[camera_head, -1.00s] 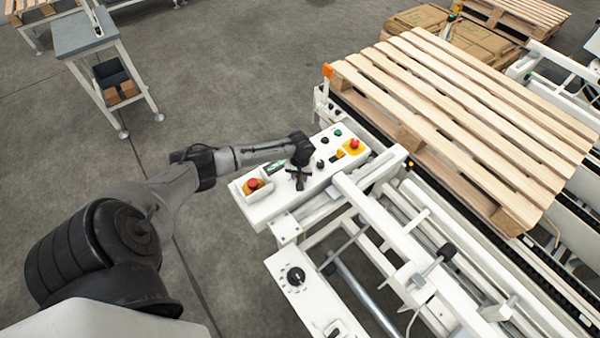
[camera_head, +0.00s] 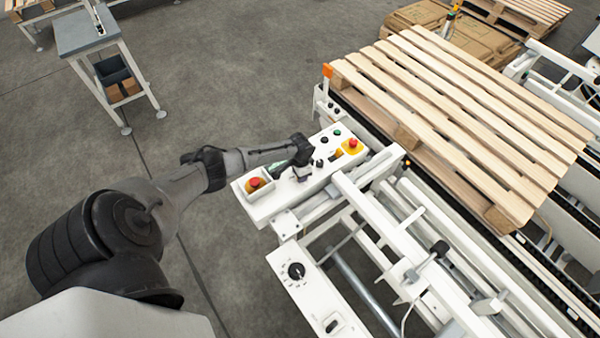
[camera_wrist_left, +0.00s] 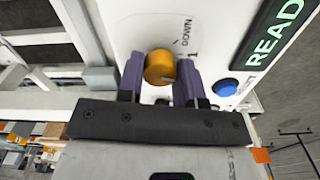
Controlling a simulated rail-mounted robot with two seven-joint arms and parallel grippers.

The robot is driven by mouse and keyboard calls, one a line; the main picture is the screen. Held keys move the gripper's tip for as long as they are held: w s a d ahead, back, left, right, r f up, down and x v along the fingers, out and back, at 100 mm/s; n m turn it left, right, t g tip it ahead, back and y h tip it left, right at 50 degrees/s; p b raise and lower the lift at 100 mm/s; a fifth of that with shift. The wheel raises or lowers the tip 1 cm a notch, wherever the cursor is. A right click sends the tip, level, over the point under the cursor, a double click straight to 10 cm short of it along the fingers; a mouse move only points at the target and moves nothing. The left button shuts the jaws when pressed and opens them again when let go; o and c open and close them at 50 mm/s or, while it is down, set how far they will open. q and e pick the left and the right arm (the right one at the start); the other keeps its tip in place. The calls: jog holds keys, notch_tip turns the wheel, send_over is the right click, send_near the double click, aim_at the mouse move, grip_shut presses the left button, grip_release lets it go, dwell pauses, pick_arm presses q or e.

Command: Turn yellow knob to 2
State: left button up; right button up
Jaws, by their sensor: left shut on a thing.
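The yellow knob (camera_wrist_left: 160,67) shows in the left wrist view on a white panel face, between the two purple fingers of my left gripper (camera_wrist_left: 161,75). The fingers are shut on it from both sides. A printed "DOWN" and a mark stand beside the knob; the scale is mostly hidden, so I cannot read the knob's setting. In the head view my left gripper (camera_head: 302,172) is over the white control panel (camera_head: 262,207), and the arm hides the held knob there. My right gripper is in neither view.
A blue button (camera_wrist_left: 226,88) and a lit "READY" display (camera_wrist_left: 272,38) are close to the fingers. Red emergency buttons (camera_head: 255,183) (camera_head: 352,143) sit on the panel. A lower panel with a black dial (camera_head: 296,271) is nearer. A wooden pallet (camera_head: 460,120) lies on the conveyor at right.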

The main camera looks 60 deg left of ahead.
pick_arm(q)
jog(key=m, duration=0.5)
jog(key=shift+m, duration=0.4)
dwell(0.4)
jog(key=o, duration=0.9)
jog(key=shift+r, duration=0.15)
notch_tip(320, 180, up, 14)
jog(key=shift+f+p, duration=0.2)
jog(key=shift+p, duration=0.95)
